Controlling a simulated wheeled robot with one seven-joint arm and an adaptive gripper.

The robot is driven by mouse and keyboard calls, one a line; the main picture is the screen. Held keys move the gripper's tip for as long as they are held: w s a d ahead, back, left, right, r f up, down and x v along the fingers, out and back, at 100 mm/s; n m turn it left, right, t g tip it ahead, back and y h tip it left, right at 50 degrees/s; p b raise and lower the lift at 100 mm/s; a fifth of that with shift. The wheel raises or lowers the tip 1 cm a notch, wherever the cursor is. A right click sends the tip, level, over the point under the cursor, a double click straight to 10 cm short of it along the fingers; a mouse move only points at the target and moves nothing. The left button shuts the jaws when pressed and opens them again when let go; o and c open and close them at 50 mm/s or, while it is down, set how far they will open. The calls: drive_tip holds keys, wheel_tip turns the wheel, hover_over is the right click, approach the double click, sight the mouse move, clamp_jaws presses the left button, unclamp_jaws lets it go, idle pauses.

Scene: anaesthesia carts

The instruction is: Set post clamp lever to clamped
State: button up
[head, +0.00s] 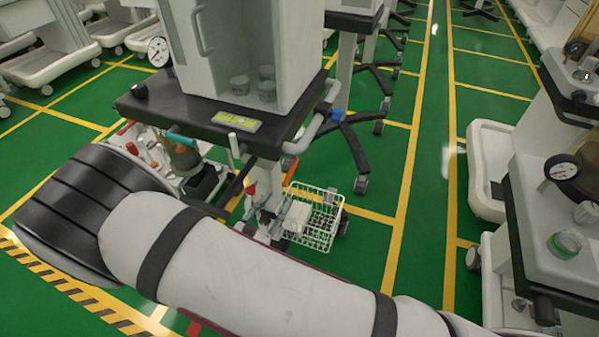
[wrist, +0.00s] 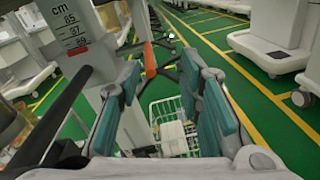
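My gripper (wrist: 163,68) is open in the wrist view, its two teal-padded fingers wide apart with nothing held. A pale post (wrist: 112,105) with a centimetre scale and a red mark stands at the left, partly behind the left finger. An orange lever-like part (wrist: 150,58) shows beyond the gap between the fingertips, apart from both. An orange part (head: 291,158) also shows beside the post under the cart top in the head view. I cannot tell for sure whether it is the clamp lever or how it is set.
A white wire basket (head: 318,222) holding a pale packet hangs low by the post; it shows below the fingers in the wrist view (wrist: 165,112). The dark cart top (head: 190,118) overhangs. Another cart (head: 530,230) stands at the right. A green aisle (head: 425,150) is clear between them.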

sight(289, 173)
drive_tip(key=shift+n+t+y, duration=0.6)
drive_tip(key=shift+n+y, duration=0.3)
drive_tip(key=w+d+f, duration=0.1)
drive_tip(key=w, duration=0.3)
drive_tip(key=w+d+f+b, duration=0.1)
drive_tip(key=w, duration=0.4)
drive_tip(key=w+d+f, duration=0.1)
drive_tip(key=w, duration=0.3)
drive_tip(key=shift+w+d+f+b, duration=0.1)
drive_tip(key=shift+w+f+b, duration=0.1)
drive_tip(key=shift+b, duration=0.2)
drive_tip(key=shift+s, duration=0.1)
clamp_jaws()
